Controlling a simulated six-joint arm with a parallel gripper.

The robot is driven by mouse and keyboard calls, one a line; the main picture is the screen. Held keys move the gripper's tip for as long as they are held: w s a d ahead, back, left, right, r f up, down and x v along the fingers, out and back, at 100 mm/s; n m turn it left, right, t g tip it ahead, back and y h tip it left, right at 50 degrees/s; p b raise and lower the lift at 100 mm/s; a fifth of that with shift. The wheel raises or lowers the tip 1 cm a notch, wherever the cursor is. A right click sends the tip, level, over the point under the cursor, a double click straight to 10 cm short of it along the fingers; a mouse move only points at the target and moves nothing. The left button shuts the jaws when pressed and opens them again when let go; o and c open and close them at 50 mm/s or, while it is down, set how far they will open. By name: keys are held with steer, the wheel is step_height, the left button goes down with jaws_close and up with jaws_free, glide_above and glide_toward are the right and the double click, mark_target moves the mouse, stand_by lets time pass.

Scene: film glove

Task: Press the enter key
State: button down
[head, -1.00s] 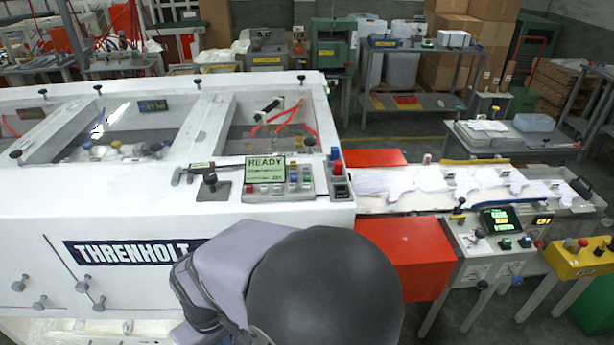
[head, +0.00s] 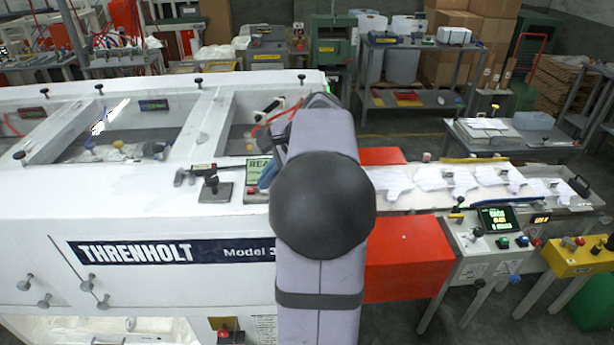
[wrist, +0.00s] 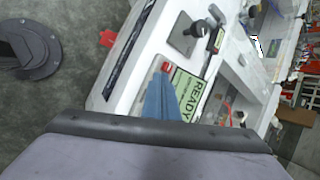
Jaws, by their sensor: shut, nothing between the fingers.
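The control panel with its green READY screen (head: 258,166) is set in the white machine's top. In the head view my arm hides most of the panel, including nearly all its keys. The READY screen (wrist: 188,96) also shows in the wrist view, with a small red part (wrist: 165,66) at the panel's corner. I cannot make out which key is enter. My gripper (head: 267,179) shows as blue fingers beside the screen, shut and empty. In the wrist view my gripper (wrist: 162,80) overlaps the screen's edge; whether it touches the panel is unclear.
A dark lever on a grey plate (head: 214,190) stands left of the panel. Open bays with white frames lie behind it. A red block (head: 405,255) and a conveyor with white gloves (head: 430,180) are at the right.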

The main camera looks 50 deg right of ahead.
steer(key=s+d+r+m+t+h, duration=0.1)
steer(key=d+r+m, duration=0.4)
steer(key=d, duration=0.7)
step_height(320, 180, up, 3)
steer(key=shift+s+f+m+t+h+p, duration=0.1)
steer(key=shift+s+m+t+h+p, duration=0.2)
steer(key=shift+s+t, duration=0.7)
steer(key=shift+s+a+f, duration=0.1)
steer(key=shift+s, duration=0.05)
step_height(320, 180, down, 6)
steer(key=b, duration=0.6)
steer(key=shift+f+b, duration=0.1)
steer(key=shift+b, duration=0.2)
steer(key=shift+f+b, duration=0.8)
steer(key=shift+f, duration=0.4)
steer(key=shift+f, duration=0.25)
steer(key=shift+f, duration=0.2)
steer(key=shift+f+b, duration=0.45)
stand_by(0.4)
steer(key=shift+r+p, duration=0.9)
steer(key=shift+p, duration=0.05)
